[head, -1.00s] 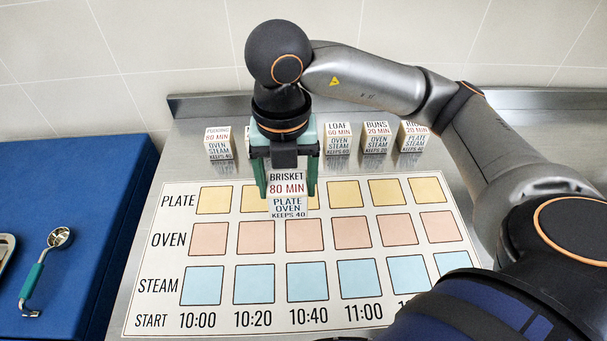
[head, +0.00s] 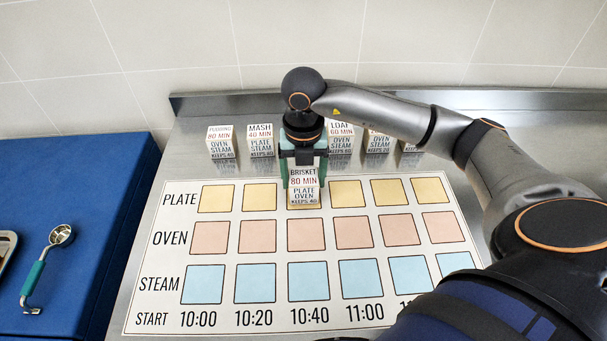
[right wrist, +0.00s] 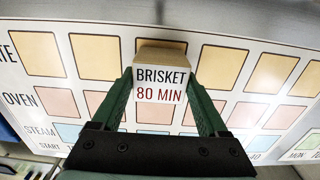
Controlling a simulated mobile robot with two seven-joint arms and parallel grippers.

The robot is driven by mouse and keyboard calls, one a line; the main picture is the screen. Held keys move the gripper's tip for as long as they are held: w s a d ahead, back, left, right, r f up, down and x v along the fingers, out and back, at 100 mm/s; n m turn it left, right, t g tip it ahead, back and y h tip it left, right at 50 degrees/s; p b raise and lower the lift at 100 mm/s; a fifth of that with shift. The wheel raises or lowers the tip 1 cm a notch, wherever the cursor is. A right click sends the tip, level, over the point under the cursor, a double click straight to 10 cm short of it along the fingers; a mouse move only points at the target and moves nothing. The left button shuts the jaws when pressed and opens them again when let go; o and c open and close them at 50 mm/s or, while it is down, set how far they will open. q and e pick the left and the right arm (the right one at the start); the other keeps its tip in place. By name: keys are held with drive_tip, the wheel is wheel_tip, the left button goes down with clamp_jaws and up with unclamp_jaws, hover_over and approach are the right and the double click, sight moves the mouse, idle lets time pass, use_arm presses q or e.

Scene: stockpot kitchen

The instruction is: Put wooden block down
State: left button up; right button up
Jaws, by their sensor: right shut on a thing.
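The wooden block (head: 304,188) is labelled BRISKET 80 MIN, PLATE OVEN, KEEPS 40. It is upright over the third yellow square of the PLATE row, in the 10:40 column. My right gripper (head: 304,172) is shut on the block, its green fingers on either side. In the right wrist view the block (right wrist: 161,85) sits between the fingers, its printed face toward the camera. Whether its base touches the board (head: 180,255) is hard to tell. My left gripper is not in view.
Other labelled blocks stand in a row behind the board: PUDDING (head: 220,141), MASH (head: 260,139), LOAF (head: 341,138) and more partly behind my right arm. A blue surface (head: 90,240) at the left holds a green-handled ladle (head: 38,270). The other visible board squares are empty.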

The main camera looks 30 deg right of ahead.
sight(303, 177)
drive_tip(key=shift+f, duration=0.1)
drive_tip(key=shift+f, duration=0.15)
drive_tip(key=o, duration=1.4)
drive_tip(key=shift+r, duration=0.2)
wheel_tip(303, 177, up, 12)
drive_tip(key=shift+r, duration=0.1)
